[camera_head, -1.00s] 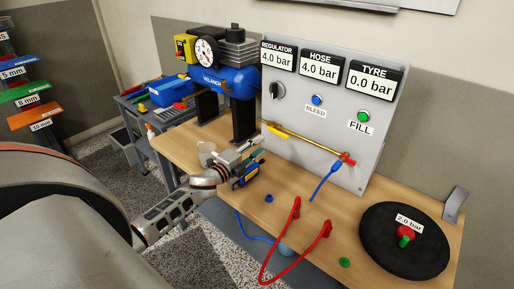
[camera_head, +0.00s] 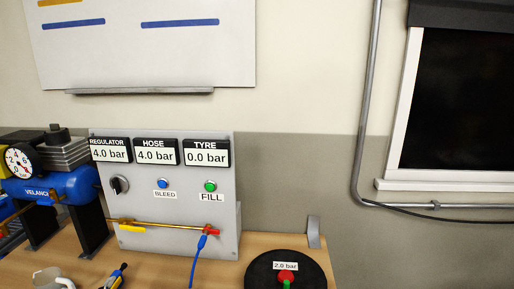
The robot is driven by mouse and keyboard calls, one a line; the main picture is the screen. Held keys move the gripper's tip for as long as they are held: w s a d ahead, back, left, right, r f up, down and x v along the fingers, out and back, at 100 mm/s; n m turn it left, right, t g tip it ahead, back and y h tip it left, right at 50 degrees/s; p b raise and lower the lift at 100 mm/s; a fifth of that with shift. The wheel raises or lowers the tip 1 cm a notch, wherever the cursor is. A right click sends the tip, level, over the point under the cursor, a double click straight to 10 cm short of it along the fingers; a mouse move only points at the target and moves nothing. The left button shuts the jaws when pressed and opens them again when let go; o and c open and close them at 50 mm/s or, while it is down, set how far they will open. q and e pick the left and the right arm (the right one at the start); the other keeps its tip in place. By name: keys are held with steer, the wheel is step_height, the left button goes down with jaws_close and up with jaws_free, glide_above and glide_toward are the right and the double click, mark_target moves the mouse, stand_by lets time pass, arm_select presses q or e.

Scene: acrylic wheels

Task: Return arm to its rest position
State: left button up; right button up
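Neither of my grippers nor arms shows in the head view now. The grey control panel (camera_head: 225,232) stands on the wooden bench (camera_head: 232,270). Its displays read regulator 4.0 bar, hose 4.0 bar and tyre 0.0 bar. Below them are a dark knob (camera_head: 119,184), a blue bleed button (camera_head: 162,183) and a green fill button (camera_head: 210,186). A brass pipe (camera_head: 165,224) with a yellow lever (camera_head: 132,229) and a red end fitting runs across the panel. A blue hose (camera_head: 198,258) hangs from that fitting. The black wheel (camera_head: 312,272) lies at the right, labelled 2.0 bar, partly cut off.
The blue compressor (camera_head: 72,186) with its gauge stands left of the panel. A whiteboard (camera_head: 150,60) and a dark window (camera_head: 465,110) are on the wall.

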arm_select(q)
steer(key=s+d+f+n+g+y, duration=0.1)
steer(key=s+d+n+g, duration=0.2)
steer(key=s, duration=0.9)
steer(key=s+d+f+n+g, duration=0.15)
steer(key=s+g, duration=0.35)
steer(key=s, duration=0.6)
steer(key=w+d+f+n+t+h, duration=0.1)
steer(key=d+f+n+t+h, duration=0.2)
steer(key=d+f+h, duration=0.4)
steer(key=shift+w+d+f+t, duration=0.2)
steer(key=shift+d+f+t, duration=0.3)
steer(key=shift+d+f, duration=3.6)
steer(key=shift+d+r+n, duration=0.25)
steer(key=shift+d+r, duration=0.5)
